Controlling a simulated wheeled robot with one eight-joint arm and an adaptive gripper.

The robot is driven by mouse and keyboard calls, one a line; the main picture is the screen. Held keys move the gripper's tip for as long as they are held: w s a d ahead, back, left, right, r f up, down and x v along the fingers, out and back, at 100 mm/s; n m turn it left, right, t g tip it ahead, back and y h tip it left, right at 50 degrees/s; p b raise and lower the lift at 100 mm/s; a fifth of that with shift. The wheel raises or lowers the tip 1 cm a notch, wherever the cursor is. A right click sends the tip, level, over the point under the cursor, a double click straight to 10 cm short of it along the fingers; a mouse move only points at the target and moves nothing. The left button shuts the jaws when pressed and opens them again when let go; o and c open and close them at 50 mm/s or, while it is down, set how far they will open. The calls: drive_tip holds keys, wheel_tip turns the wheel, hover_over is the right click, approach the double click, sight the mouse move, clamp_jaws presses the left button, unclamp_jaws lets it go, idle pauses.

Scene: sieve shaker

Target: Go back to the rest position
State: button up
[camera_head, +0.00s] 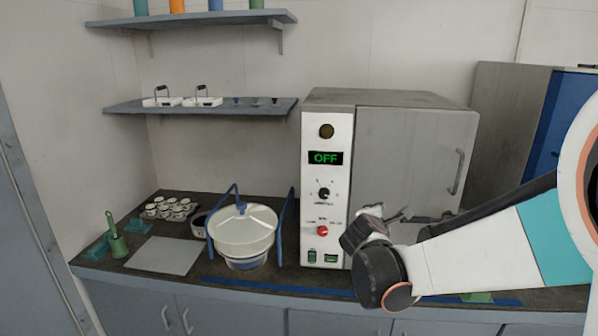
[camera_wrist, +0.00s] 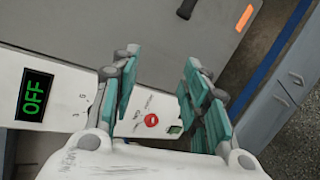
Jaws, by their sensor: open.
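My gripper (camera_wrist: 160,97) is open and empty, its teal-padded fingers apart in the wrist view. In the head view my arm reaches in from the right, and its wrist end is in front of the lower part of a grey cabinet machine (camera_head: 405,150); the fingers are hard to make out there. The machine's white control panel (camera_head: 327,180) shows a green OFF display (camera_head: 325,158), which also shows in the wrist view (camera_wrist: 35,95). A red knob (camera_head: 322,231) sits low on the panel; it shows between the fingers in the wrist view (camera_wrist: 151,120). The machine's door is shut.
A grey mat (camera_head: 160,255), small cups (camera_head: 170,208) and a green brush holder (camera_head: 117,240) are further left. Shelves (camera_head: 200,106) hang above. A counter edge runs along the front.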

drive_tip(key=s+a+f+m+g+y, duration=0.1)
drive_tip(key=s+m, duration=0.7)
drive_tip(key=s, duration=0.8)
drive_tip(key=s+a+f+m+g+y, duration=0.1)
drive_tip(key=s+a+m+g+y, duration=0.3)
drive_tip(key=s, duration=1.3)
drive_tip(key=a+m+y, duration=0.1)
drive_tip(key=m, duration=0.3)
drive_tip(key=shift+m, duration=0.4)
